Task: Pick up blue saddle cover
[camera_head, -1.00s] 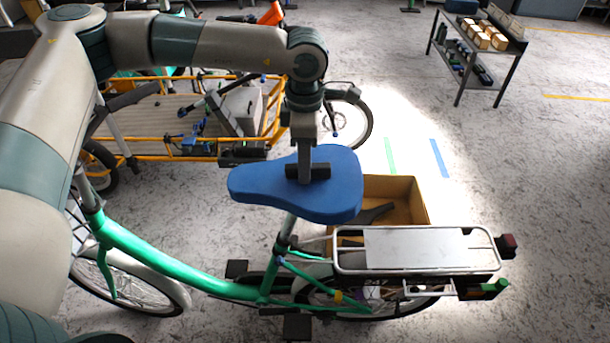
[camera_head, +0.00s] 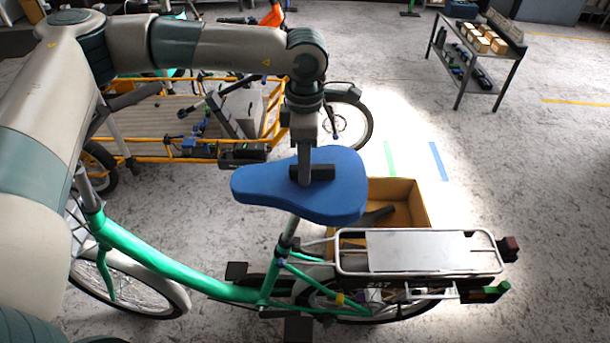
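The blue saddle cover (camera_head: 335,200) sits on the seat of the green bike (camera_head: 165,262), above its seat post, near the middle of the head view. My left gripper (camera_head: 311,173) points down from above, with its dark fingertips at the top surface of the cover. Whether the fingers pinch the cover is hidden by the viewing angle. My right gripper is not in view.
A silver rear rack (camera_head: 418,252) stands right of the saddle, with an open cardboard box (camera_head: 412,205) behind it. An orange-framed cargo bike (camera_head: 158,108) is at the back left. A dark table (camera_head: 468,68) with small boxes stands at the far right.

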